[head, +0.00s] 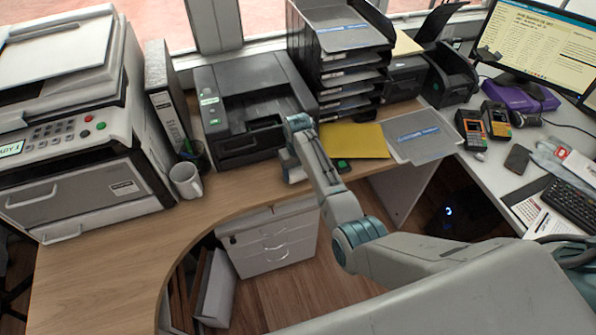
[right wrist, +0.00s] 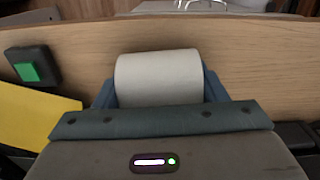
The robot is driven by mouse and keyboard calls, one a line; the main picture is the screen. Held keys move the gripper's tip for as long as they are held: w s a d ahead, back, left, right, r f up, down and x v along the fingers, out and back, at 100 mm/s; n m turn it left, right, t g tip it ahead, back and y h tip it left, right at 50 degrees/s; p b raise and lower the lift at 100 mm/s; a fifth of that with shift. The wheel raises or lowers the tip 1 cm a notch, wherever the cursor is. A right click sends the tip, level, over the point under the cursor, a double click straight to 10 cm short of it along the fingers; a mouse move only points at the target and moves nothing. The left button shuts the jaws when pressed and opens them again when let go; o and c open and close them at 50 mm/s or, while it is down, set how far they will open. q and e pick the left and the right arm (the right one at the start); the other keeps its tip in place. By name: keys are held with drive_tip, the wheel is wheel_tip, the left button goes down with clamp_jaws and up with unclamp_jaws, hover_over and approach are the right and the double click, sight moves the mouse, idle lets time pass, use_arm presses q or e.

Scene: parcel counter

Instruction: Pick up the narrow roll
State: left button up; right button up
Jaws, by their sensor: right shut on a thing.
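The narrow roll (right wrist: 158,78), a plain white cylinder, lies between the blue fingers of my right gripper (right wrist: 159,88) in the right wrist view. The fingers are shut on it, one at each end. Behind it is the wood counter top, and I cannot tell whether the roll still touches it. In the head view my right gripper (head: 291,168) is low over the counter in front of the black printer, and my own arm mostly hides the roll. My left gripper is not in view.
A small block with a green top (right wrist: 30,68) and a yellow envelope (right wrist: 28,118) lie close beside the gripper. The black printer (head: 250,105) and a paper tray stack (head: 340,60) stand behind. A white mug (head: 186,181) stands left. The curved wooden counter (head: 110,262) is clear at front left.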

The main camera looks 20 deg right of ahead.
sight(298, 169)
drive_tip(key=shift+r+b, duration=0.3)
drive_tip(key=shift+r, duration=0.35)
drive_tip(key=shift+s+a+r+b, duration=0.1)
drive_tip(key=shift+s+r+b, duration=0.3)
drive_tip(key=shift+r, duration=0.5)
drive_tip(key=s+a+r+b, duration=0.1)
drive_tip(key=s+b, duration=0.1)
drive_tip(key=s, duration=1.3)
drive_tip(key=shift+a+r, duration=0.2)
drive_tip(key=shift+r, duration=0.2)
drive_tip(key=shift+d, duration=0.1)
